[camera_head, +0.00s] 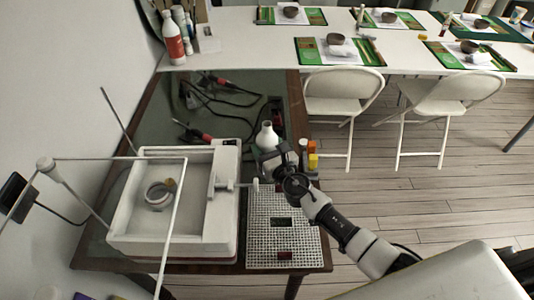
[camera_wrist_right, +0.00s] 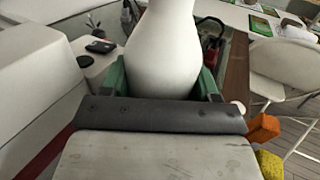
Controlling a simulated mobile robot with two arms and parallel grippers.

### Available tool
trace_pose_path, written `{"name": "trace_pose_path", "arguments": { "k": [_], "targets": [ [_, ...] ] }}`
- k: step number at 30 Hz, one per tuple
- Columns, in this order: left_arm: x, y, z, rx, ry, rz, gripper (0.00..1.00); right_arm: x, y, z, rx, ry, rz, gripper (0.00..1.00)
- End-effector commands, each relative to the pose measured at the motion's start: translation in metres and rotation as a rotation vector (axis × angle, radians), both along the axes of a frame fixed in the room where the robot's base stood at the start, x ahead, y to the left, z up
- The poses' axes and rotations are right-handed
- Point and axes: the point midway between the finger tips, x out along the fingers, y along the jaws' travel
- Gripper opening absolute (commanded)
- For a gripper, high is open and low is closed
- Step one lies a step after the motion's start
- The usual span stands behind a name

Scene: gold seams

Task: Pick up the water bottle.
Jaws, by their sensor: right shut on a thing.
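The water bottle (camera_head: 267,135) is white with a narrow neck and stands roughly upright over the dark table in the head view. It fills the upper middle of the right wrist view (camera_wrist_right: 163,50), its top cut off by the frame edge. My right gripper (camera_head: 269,151) is shut on the bottle's lower body. Its green fingers (camera_wrist_right: 163,82) sit on either side of the bottle in the wrist view. The bottle's base is hidden by the gripper, so I cannot tell whether it touches the table. My left gripper is not in view.
A white machine with a basin (camera_head: 126,225) stands left of the gripper. A white grid (camera_head: 262,225) lies in front. Orange and yellow blocks (camera_head: 313,160) are close on the right. Cables and red-handled tools (camera_head: 192,134) lie behind. White chairs (camera_head: 343,95) stand beyond the table.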

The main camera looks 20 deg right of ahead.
Motion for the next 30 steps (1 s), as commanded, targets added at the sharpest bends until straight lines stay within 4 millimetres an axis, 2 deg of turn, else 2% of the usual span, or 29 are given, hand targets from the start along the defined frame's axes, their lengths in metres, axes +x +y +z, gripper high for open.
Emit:
{"name": "trace_pose_path", "arguments": {
  "k": [14, 20, 28, 30],
  "targets": [
    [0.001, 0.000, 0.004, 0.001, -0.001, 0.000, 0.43, 0.000, 0.000, 0.005, 0.001, -0.001, 0.000, 0.31],
    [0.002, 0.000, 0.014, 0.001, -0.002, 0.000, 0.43, 0.000, 0.000, 0.018, 0.000, -0.002, 0.000, 0.31],
    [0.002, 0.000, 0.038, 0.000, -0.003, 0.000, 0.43, 0.000, 0.000, 0.048, -0.001, -0.002, 0.001, 0.31],
    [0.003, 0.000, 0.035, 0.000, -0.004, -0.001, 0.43, 0.004, -0.009, 0.048, -0.003, -0.003, -0.001, 0.31]
  ]
}}
